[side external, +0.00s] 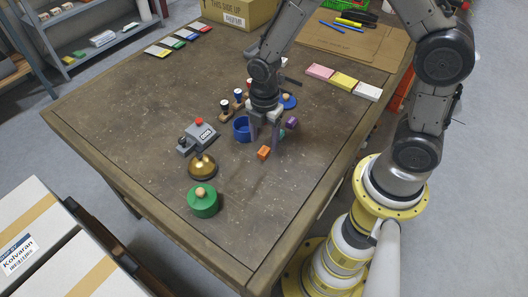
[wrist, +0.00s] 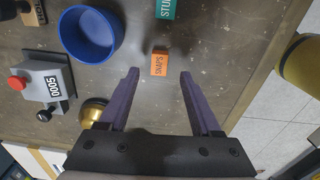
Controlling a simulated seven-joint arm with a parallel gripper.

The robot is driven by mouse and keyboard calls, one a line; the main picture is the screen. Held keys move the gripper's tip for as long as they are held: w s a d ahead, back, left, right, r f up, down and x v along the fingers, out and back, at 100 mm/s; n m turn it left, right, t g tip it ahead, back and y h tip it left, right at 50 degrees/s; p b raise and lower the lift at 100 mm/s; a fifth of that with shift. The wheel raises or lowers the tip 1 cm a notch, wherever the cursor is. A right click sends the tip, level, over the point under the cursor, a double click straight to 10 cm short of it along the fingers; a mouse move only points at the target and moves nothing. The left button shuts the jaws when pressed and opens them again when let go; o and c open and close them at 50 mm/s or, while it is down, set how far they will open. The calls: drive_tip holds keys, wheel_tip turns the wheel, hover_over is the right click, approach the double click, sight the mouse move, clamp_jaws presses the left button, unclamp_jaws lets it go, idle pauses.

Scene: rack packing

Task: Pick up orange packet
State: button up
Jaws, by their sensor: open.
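The orange packet (side external: 264,153) is a small block lying on the worktable. In the wrist view the orange packet (wrist: 159,63) has dark lettering on top and sits between the lines of the two fingers, near their tips. My gripper (side external: 265,143) points down close above the packet in the side view. In the wrist view my gripper (wrist: 159,75) has its purple fingers spread wide, with a gap on each side of the packet. Nothing is held. The exact height of the fingertips over the table cannot be told.
A blue bowl (side external: 242,130) stands just left of my gripper. The table front (side external: 255,235) is clear.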

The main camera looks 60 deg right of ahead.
sight(264, 150)
wheel_tip(264, 150, down, 4)
drive_tip(key=shift+w+d+f, duration=0.1)
drive_tip(key=shift+c, duration=0.3)
clamp_jaws()
